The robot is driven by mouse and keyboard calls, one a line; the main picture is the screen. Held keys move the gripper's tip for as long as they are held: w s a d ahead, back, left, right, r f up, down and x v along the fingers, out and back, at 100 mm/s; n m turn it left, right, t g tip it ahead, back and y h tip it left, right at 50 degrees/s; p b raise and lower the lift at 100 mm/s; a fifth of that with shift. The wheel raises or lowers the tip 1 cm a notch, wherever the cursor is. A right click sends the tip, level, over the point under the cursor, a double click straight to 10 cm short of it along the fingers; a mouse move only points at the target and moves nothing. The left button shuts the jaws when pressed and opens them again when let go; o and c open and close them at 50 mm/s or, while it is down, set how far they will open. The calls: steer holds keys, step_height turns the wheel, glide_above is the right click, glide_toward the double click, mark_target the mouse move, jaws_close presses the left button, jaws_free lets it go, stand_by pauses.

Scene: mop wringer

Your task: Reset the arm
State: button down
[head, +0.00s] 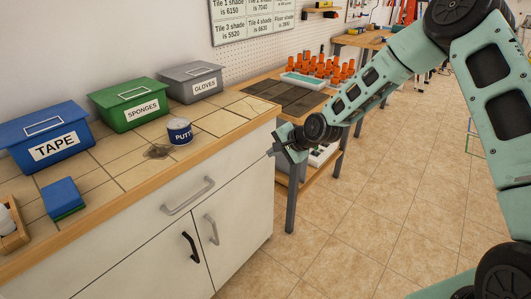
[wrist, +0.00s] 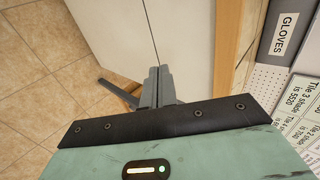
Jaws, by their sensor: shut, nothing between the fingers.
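My gripper (head: 278,146) is at the end of my green arm, which reaches in from the right in the head view. It is in the air by the right front corner of the white cabinet (head: 240,160). In the wrist view my gripper (wrist: 157,76) has its two grey fingers together, with nothing between them. The cabinet front (wrist: 120,30) lies behind the fingers there. I cannot tell whether the fingertips touch it.
The tiled counter holds a blue TAPE bin (head: 42,137), a green SPONGES bin (head: 132,103), a grey GLOVES bin (head: 191,82), a putty can (head: 180,131) and a blue sponge (head: 63,197). A workbench (head: 342,148) stands behind my gripper. The tiled floor (head: 345,245) is clear.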

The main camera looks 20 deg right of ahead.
steer(key=s+a+r+n+g+h+p, duration=0.1)
steer(key=s+a+r+n+g, duration=0.15)
steer(key=s, duration=0.35)
steer(key=s+a+r+n+g, duration=0.1)
steer(key=s+a+r+n, duration=0.3)
steer(key=s, duration=0.2)
steer(key=s+a+r+n+g+h+p, duration=0.1)
steer(key=s+a+r+n, duration=0.2)
steer(key=s, duration=0.3)
steer(key=s+d+r+n+g+h, duration=0.1)
steer(key=s+r+n, duration=0.1)
steer(key=s, duration=0.6)
steer(key=s+d+r+n+g+h+p, duration=0.1)
steer(key=s+r+n, duration=0.2)
steer(key=s, duration=0.5)
steer(key=s+d+r+n+g+h, duration=0.1)
steer(key=s+r+n, duration=0.2)
steer(key=s, duration=0.5)
steer(key=shift+d+r+n, duration=0.2)
steer(key=shift+d+n, duration=0.1)
steer(key=shift+n, duration=0.15)
steer(key=shift+s, duration=0.1)
